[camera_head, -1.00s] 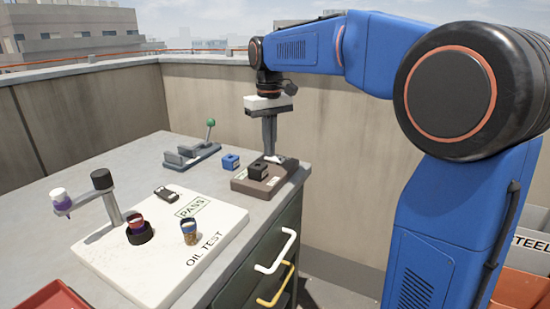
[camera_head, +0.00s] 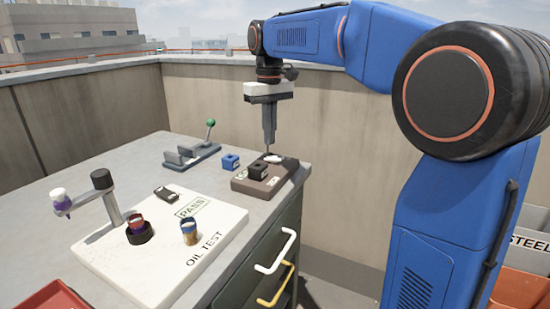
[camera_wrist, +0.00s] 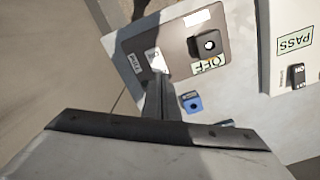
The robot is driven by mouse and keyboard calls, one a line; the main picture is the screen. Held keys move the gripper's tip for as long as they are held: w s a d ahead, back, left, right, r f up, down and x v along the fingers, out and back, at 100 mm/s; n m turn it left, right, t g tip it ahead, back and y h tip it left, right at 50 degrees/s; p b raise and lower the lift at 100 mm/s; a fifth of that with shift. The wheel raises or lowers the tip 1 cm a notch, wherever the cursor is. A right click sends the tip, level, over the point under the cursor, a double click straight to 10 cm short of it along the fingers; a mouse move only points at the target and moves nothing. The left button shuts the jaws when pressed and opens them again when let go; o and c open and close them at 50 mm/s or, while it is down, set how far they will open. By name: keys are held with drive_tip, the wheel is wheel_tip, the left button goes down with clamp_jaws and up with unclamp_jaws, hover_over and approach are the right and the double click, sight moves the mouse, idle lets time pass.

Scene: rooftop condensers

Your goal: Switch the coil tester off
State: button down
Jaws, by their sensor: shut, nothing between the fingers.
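My gripper (camera_head: 268,151) is shut and empty, pointing down just above the tester's far end. In the wrist view its fingers (camera_wrist: 159,80) partly cover the tester's edge. I cannot make out the switch's position.
A small blue block (camera_head: 230,162) sits beside the tester. A grey fixture (camera_head: 190,155) with a green-knobbed lever stands behind. A parapet wall (camera_head: 350,180) rises behind the bench.

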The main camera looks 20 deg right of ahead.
sight(271, 158)
wheel_tip(271, 158, up, 3)
drive_tip(key=shift+r, duration=0.1)
idle(0.4)
drive_tip(key=shift+s, duration=0.1)
drive_tip(key=s+d+f+m+t, duration=0.1)
drive_tip(key=s+d+f, duration=0.1)
drive_tip(key=s+f, duration=0.5)
drive_tip(key=s+d+f+m+t, duration=0.1)
drive_tip(key=s+d+f+t, duration=0.1)
drive_tip(key=s+f, duration=0.6)
drive_tip(key=s+d+f+m+t, duration=0.1)
drive_tip(key=s+d+f, duration=0.2)
drive_tip(key=s+f, duration=0.5)
drive_tip(key=s, duration=0.8)
drive_tip(key=shift+s+t, duration=0.4)
